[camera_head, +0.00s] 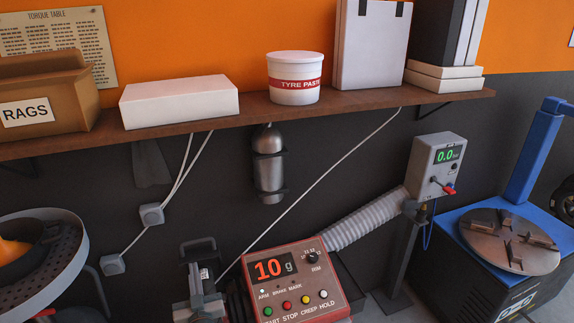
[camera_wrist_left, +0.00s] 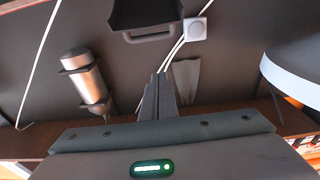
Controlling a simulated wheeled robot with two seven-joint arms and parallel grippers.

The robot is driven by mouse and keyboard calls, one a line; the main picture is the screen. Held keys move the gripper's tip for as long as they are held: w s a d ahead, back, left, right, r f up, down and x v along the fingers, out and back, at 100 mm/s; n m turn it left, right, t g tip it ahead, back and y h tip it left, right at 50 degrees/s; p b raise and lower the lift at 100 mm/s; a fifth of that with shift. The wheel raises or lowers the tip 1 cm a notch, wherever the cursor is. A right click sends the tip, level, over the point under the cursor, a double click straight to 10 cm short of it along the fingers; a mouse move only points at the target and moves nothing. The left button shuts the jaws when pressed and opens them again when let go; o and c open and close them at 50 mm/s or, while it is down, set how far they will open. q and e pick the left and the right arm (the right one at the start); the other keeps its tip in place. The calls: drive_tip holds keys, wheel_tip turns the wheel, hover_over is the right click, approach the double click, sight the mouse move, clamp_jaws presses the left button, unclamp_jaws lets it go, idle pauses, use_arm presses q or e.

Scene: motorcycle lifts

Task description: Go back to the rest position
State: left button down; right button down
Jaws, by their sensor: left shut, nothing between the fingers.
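My left gripper (camera_wrist_left: 158,80) shows in the left wrist view, with its two dark fingers together and nothing between them. The wrist picture is upside down, so the shelf (camera_wrist_left: 225,118) lies low in it. The fingers point towards the dark wall, between a metal bottle (camera_wrist_left: 85,78) and a grey cloth-like flap (camera_wrist_left: 187,80). They look apart from everything around them. My right gripper is in neither view.
The shelf (camera_head: 390,106) holds a rags box (camera_head: 60,98), a white box (camera_head: 180,101), a tyre paste tub (camera_head: 296,78) and binders.

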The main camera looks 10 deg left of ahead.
use_arm(q)
drive_tip(key=s+d+f+m+g+h, duration=0.25)
drive_tip(key=s+d+m+h, duration=0.35)
drive_tip(key=d, duration=0.3)
drive_tip(key=s+d+f+m+g+h, duration=0.2)
drive_tip(key=s+d+f+m+h, duration=0.1)
drive_tip(key=s+d+h, duration=0.5)
drive_tip(key=s+f+g+y, duration=0.3)
drive_tip(key=s+g, duration=0.5)
drive_tip(key=s, duration=1.6)
wheel_tip(320, 180, down, 33)
drive_tip(key=g+y+b, duration=0.1)
drive_tip(key=g+b, duration=0.1)
drive_tip(key=b, duration=0.6)
drive_tip(key=s+a+f+b, duration=0.1)
drive_tip(key=s+f+b, duration=0.3)
drive_tip(key=s+f, duration=0.5)
drive_tip(key=s+a+f+b, duration=0.1)
drive_tip(key=s+f+b, duration=0.2)
drive_tip(key=s+f, duration=0.7)
wheel_tip(320, 180, down, 9)
drive_tip(key=shift+s+a+r+g+b, duration=0.1)
drive_tip(key=shift+s+a+g+b, duration=0.15)
drive_tip(key=shift+a+g+b, duration=0.15)
